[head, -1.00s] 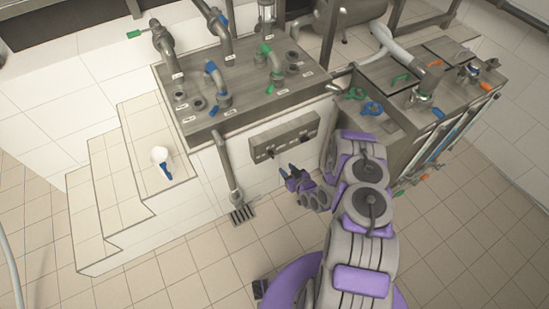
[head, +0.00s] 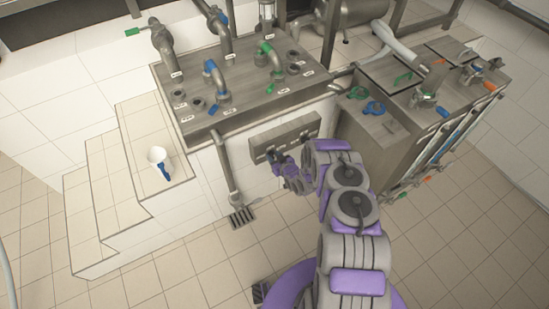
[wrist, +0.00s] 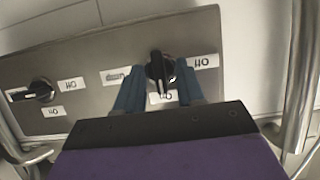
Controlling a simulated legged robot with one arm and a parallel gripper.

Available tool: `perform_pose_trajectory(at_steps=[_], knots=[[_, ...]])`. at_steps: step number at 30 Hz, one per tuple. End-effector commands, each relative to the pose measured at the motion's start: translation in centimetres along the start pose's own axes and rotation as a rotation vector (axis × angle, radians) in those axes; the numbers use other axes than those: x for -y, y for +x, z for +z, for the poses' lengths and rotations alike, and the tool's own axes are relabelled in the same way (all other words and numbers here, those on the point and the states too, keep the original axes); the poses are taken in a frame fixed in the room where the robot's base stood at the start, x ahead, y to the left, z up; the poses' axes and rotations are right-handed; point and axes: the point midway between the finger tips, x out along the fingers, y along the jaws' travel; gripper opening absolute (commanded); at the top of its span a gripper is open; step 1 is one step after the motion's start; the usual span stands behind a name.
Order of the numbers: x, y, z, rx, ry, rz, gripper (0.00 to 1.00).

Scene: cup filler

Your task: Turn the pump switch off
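The grey switch panel (head: 285,137) is on the white wall below the pipe-topped counter. It fills the wrist view upside down (wrist: 85,55). A black rotary switch (wrist: 160,72) sits right of centre there, its handle near vertical and its lower end toward the "On" label; an "Off" label (wrist: 203,62) is at its right. My gripper (head: 281,163) is at the panel. In the wrist view my gripper (wrist: 159,74) is open, with blue fingers on either side of this switch; contact is unclear.
A second black switch (wrist: 38,92) is at the panel's left in the wrist view. A metal pipe (wrist: 301,75) stands at the right. A steel tank unit (head: 395,140) is right of my arm.

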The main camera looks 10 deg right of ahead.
Motion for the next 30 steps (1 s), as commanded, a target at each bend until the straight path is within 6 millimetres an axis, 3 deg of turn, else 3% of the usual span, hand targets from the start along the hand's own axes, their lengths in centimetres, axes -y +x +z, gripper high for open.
perform_pose_trajectory(at_steps=[5, 17, 30], knots=[[-0.02, 0.00, -0.04, 0.000, 0.000, 0.000, 0.38], [-0.05, 0.00, -0.04, 0.000, -0.001, 0.001, 0.01], [0.04, -0.06, -0.08, 0.001, -0.033, 0.014, 0.00]])
